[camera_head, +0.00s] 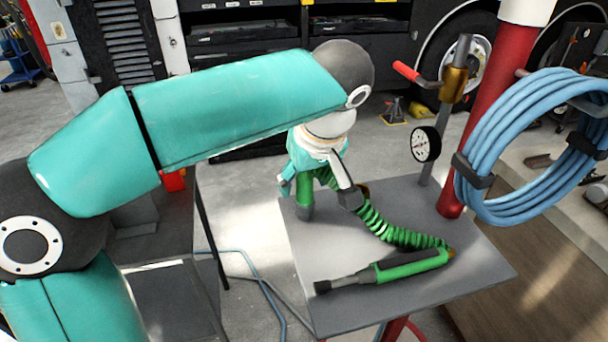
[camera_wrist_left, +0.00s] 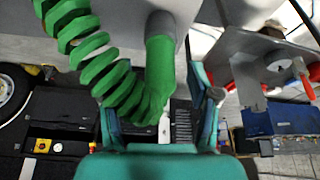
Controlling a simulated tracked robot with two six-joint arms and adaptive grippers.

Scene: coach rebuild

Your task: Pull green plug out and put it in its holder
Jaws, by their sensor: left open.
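The green plug (camera_wrist_left: 158,70) sits in a grey socket (camera_wrist_left: 160,25) in the left wrist view. A green coiled hose (camera_wrist_left: 98,55) bends away from its end. In the head view the plug (camera_head: 304,188) stands upright at the far left of the grey table (camera_head: 440,295), partly hidden by my gripper. My left gripper (camera_wrist_left: 160,118) is open, with its teal fingers on either side of the plug's bent end; I cannot tell whether they touch it. The left gripper also shows from above in the head view (camera_head: 318,178). I cannot make out the holder for certain.
The coiled hose runs to a green-and-black tool (camera_head: 400,268) lying on the table. A red post (camera_head: 475,120) with a blue hose coil (camera_head: 530,145) stands at the right. A gauge (camera_head: 425,144) is beside it. A dark bench stands at the left.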

